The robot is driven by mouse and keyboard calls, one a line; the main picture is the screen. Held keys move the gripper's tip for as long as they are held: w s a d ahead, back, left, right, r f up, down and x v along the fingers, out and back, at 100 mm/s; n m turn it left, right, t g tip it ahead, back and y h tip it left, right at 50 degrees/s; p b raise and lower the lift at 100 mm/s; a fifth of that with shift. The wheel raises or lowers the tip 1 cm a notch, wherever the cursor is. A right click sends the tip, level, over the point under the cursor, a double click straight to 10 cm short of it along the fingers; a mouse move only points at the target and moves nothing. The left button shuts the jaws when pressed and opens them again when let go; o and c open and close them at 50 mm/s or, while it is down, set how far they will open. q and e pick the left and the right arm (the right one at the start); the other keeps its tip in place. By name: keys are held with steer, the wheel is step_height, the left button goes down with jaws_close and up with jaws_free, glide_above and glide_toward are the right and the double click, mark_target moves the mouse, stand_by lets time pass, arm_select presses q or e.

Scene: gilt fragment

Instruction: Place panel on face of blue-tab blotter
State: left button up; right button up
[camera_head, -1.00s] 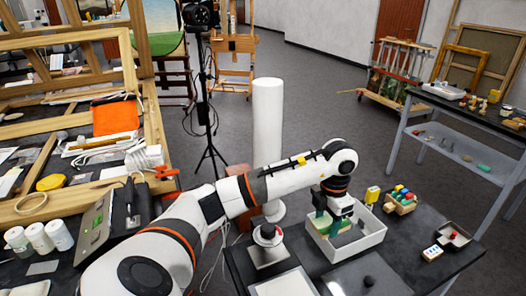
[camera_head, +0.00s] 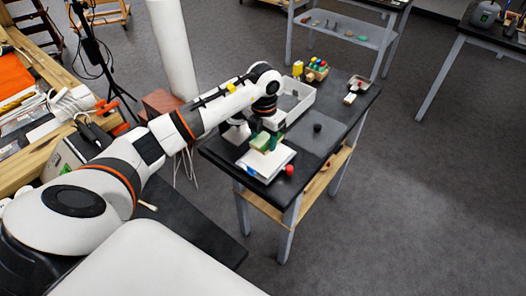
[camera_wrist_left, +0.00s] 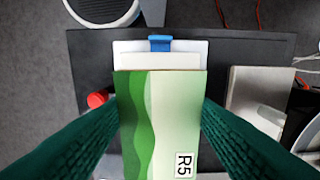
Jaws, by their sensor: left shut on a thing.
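My left gripper (camera_head: 265,138) is shut on the panel (camera_head: 260,142), a flat piece with green and cream areas and an "R5" label. In the left wrist view the panel (camera_wrist_left: 160,125) lies between the two dark green fingers. The blotter (camera_head: 280,160), a white slab, lies on the dark table below the gripper. Its blue tab (camera_wrist_left: 160,43) shows beyond the panel's far edge in the wrist view. The panel hides much of the blotter there, and I cannot tell whether they touch. My right gripper is not in view.
A white open tray (camera_head: 300,104) stands behind the blotter. A red knob (camera_head: 289,170) is beside the blotter near the table edge. A dark knob (camera_head: 317,127) sits on a grey plate. Coloured pegs in a wooden block (camera_head: 317,72) stand at the back.

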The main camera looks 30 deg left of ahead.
mark_target(264, 141)
arm_select(q)
steer(key=shift+w+f, duration=0.2)
steer(key=shift+f, duration=0.95)
steer(key=shift+s+f+p, duration=0.2)
steer(key=shift+f+p, duration=0.2)
steer(key=shift+f, duration=0.25)
step_height(264, 141, down, 2)
steer(key=shift+f, duration=0.45)
steer(key=o, duration=1)
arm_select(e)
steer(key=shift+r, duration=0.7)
